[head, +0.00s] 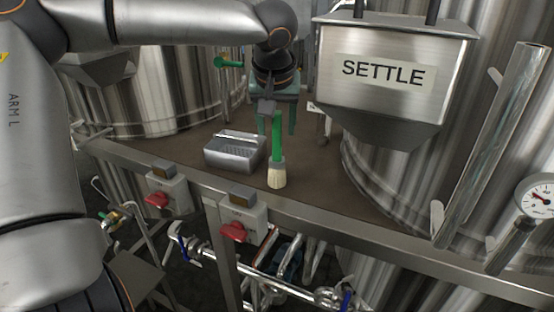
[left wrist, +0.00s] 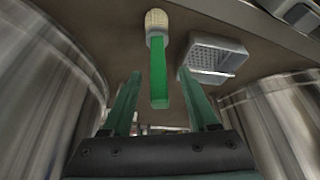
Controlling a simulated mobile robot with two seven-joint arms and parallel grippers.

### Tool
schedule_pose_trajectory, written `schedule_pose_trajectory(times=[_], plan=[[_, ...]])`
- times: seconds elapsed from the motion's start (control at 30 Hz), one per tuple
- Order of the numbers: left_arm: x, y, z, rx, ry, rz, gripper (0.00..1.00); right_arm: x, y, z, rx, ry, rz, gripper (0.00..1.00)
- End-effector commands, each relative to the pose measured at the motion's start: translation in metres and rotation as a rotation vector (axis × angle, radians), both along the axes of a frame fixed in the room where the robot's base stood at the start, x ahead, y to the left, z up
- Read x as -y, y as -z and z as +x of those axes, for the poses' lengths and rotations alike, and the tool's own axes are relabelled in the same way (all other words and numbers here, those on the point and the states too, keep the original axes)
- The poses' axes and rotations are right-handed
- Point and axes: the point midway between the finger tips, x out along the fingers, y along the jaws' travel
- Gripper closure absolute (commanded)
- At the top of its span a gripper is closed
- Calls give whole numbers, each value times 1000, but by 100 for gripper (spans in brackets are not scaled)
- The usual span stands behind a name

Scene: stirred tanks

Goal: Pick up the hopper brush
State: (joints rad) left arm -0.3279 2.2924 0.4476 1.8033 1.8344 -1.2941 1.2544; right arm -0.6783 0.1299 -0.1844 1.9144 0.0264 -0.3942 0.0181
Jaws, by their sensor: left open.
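The hopper brush has a green handle (head: 277,138) and pale bristles (head: 277,178). It is on the brown deck near the front rail, bristle end nearest the rail. In the left wrist view its green handle (left wrist: 158,75) points toward me, bristles at the far end. My left gripper (head: 277,128) is open, its teal fingers at the handle end. In the left wrist view the handle shows between the fingers of the left gripper (left wrist: 159,76), with gaps on both sides. I cannot tell how deep the handle reaches between them. My right gripper is not in view.
A metal perforated box (head: 234,152) sits on the deck (head: 320,170) just left of the brush. A steel hopper labelled SETTLE (head: 385,75) stands to the right. Large tanks flank the deck. Red-knobbed switch boxes (head: 240,218) hang on the front rail.

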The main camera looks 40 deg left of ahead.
Motion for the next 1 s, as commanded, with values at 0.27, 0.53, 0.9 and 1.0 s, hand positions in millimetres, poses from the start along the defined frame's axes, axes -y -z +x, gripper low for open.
schedule_pose_trajectory(times=[0.27, 0.53, 0.9, 1.0], plan=[[-6, 37, 9, -4, -1, -1, 40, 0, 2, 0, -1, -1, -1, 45], [-11, 49, 15, 2, -1, -1, 40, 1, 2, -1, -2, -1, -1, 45], [-11, 49, 15, 2, -1, -1, 68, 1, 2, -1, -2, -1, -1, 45], [-11, 49, 15, 2, -1, 0, 79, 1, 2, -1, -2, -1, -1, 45]])
